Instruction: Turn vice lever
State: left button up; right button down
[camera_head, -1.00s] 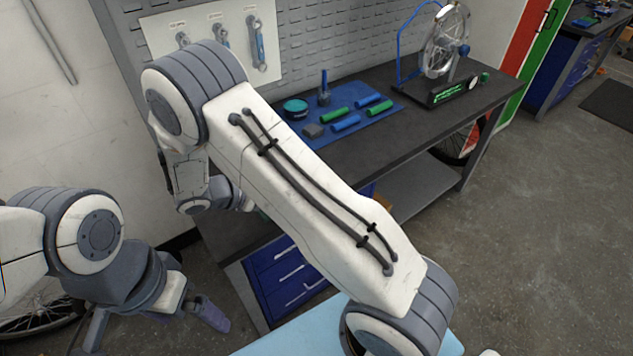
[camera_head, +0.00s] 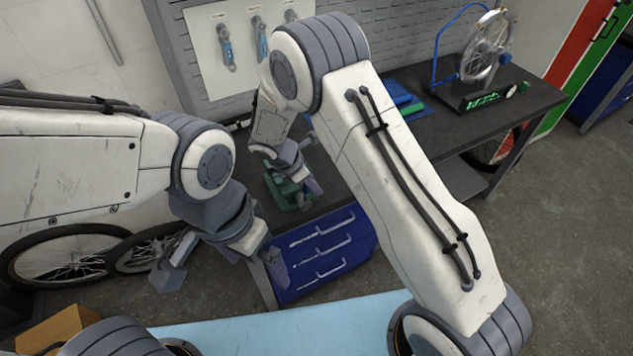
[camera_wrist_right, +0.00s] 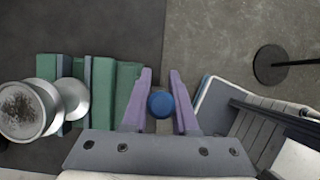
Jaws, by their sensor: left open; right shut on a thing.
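The green vice (camera_head: 278,187) sits at the near left end of the workbench in the head view, partly hidden by my right arm. In the right wrist view its green body (camera_wrist_right: 103,92) lies left of the fingers. A blue round knob (camera_wrist_right: 160,104), which looks like the lever's end, sits between the purple fingertips of my right gripper (camera_wrist_right: 160,85). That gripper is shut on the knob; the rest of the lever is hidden. My left gripper (camera_head: 220,272) is open and empty, in front of the bench and left of the blue drawers.
The dark workbench (camera_head: 425,135) carries a blue mat (camera_head: 403,98) and a wheel stand (camera_head: 487,95). Blue drawers (camera_head: 322,255) are under the vice end. Bicycle wheels (camera_head: 65,258) stand at left, above a cardboard box (camera_head: 60,328). A light blue surface (camera_head: 290,325) lies in front.

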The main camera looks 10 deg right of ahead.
jog(key=shift+d, duration=0.1)
jog(key=c, duration=0.7)
grip_release()
jog(key=shift+b+v, duration=1.2)
jog(key=shift+v, duration=4.05)
jog(key=shift+w, duration=0.1)
